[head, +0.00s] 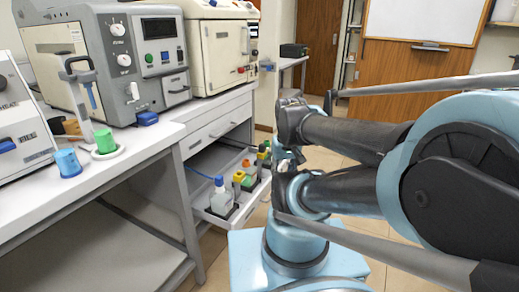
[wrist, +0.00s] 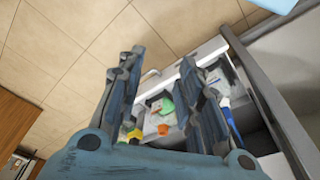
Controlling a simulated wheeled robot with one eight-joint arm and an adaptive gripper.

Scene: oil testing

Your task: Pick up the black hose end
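I cannot make out a black hose end in either view. My gripper (wrist: 160,60) fills the middle of the wrist view, its two dark fingers spread apart with nothing seen held between them. Beyond the fingers is an open drawer (wrist: 214,45), partly hidden by the right finger. Coloured items show in it, including a green one (wrist: 167,105). In the head view the open drawer (head: 205,209) holds a wash bottle (head: 221,200) with a blue top and several small containers with yellow, green or red parts. My arm hides much of the right side there.
A white bench (head: 140,152) carries grey testing machines (head: 110,65), a blue-capped cup (head: 67,162) and a green-topped cup (head: 105,142). The drawer juts out from the cabinet below the bench. Tiled floor (wrist: 75,25) lies open beside the drawer. A wooden panel with a whiteboard (head: 425,18) stands behind.

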